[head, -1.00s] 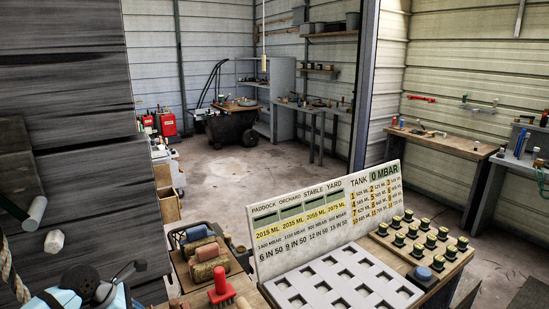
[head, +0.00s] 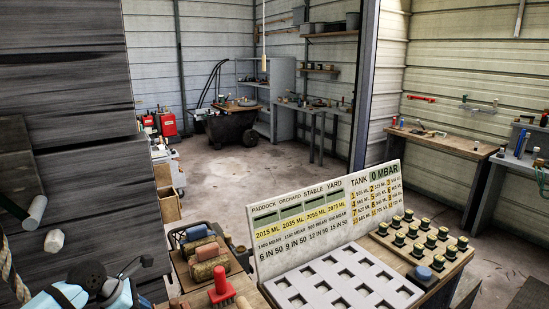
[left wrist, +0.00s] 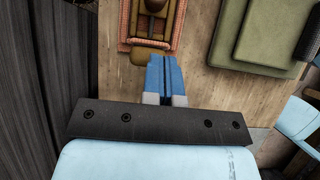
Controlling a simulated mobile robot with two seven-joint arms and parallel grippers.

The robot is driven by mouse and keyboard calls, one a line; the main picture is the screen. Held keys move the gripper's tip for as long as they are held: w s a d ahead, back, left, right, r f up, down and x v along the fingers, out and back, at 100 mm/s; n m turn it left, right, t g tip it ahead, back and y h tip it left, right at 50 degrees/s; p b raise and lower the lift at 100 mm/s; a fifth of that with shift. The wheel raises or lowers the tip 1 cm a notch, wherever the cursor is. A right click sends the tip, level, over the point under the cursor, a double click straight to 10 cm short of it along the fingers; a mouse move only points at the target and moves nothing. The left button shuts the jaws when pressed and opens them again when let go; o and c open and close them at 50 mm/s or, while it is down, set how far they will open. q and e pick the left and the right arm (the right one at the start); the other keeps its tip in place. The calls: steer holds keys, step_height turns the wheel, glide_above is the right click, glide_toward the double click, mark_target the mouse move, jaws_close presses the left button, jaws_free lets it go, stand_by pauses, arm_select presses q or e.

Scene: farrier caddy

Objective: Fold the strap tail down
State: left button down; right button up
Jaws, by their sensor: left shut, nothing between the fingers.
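In the left wrist view, my left gripper (left wrist: 164,66) is shut and empty, its blue fingers pressed together. Just past the fingertips is a small brown tab (left wrist: 147,56), which may be the strap tail; the fingers cover part of its right side. I cannot tell whether they touch. The tab sits at the near edge of a reddish woven piece (left wrist: 127,22) with a brown part across its middle, on a wooden surface (left wrist: 205,85). In the head view only light blue parts of my arm show at the bottom left, and the strap cannot be made out. My right gripper is not in view.
Olive-green blocks (left wrist: 262,35) lie right of the woven piece. A dark wood-grained wall (left wrist: 45,60) stands close on the left. In the head view, a lettered board (head: 325,220), a grey tray with square recesses (head: 345,280) and a red-handled brush (head: 221,287) stand nearby.

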arm_select(q)
steer(key=shift+d+f, duration=0.15)
steer(key=shift+w+d+f+b, duration=0.15)
steer(key=shift+w+d+b, duration=0.15)
steer(key=shift+d, duration=0.3)
steer(key=shift+s, duration=0.1)
steer(key=shift+f, duration=0.2)
steer(key=shift+w+d+f+b, duration=0.25)
steer(key=shift+d+f+b, duration=0.1)
steer(key=shift+d+b, duration=0.1)
steer(key=shift+w, duration=0.15)
steer(key=shift+w+r, duration=0.1)
steer(key=shift+r, duration=0.1)
steer(key=shift+d, duration=0.1)
